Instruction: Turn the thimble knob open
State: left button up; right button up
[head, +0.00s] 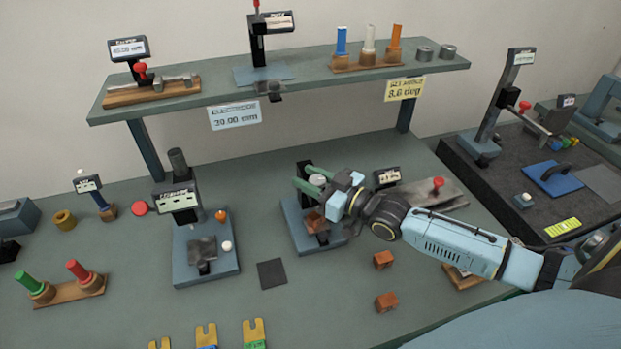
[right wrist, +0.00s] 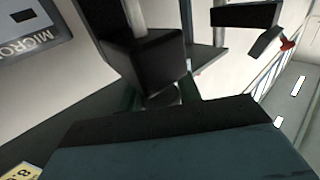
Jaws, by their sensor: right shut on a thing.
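The thimble knob (head: 318,180) is a small pale round piece on the upper part of a dark upright, on a stand with a blue base (head: 294,228). My right gripper (head: 311,179) reaches in from the right, its green fingers on either side of the knob, and is shut on it. In the right wrist view a grey round end (right wrist: 163,97) shows between the fingers under a dark block (right wrist: 150,62), partly hidden by my gripper body. The knob's marks cannot be read. A copper-coloured block (head: 316,222) sits on the stand below. My left gripper is not in view.
A similar blue-based stand (head: 178,270) with a display stands to the left. A dark square plate (head: 272,273) and two copper-coloured blocks (head: 383,259) lie in front. A raised shelf (head: 300,88) with several gauges and pegs spans the back. A small display (head: 387,177) stands right of my gripper.

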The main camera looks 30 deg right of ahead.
jog(key=shift+n+g+y+b, duration=0.3)
jog(key=shift+n+y+b, duration=0.35)
jog(key=shift+b, duration=0.4)
jog(key=shift+a+g+y+b, duration=0.1)
jog(key=shift+g+y+b, duration=0.2)
jog(key=shift+y+b, duration=0.15)
jog(key=shift+n, duration=0.25)
jog(key=o, duration=1)
jog(key=shift+s, duration=0.1)
jog(key=p+v, duration=0.1)
jog(key=v, duration=1.2)
jog(key=shift+p, duration=0.4)
jog(key=shift+s, duration=0.15)
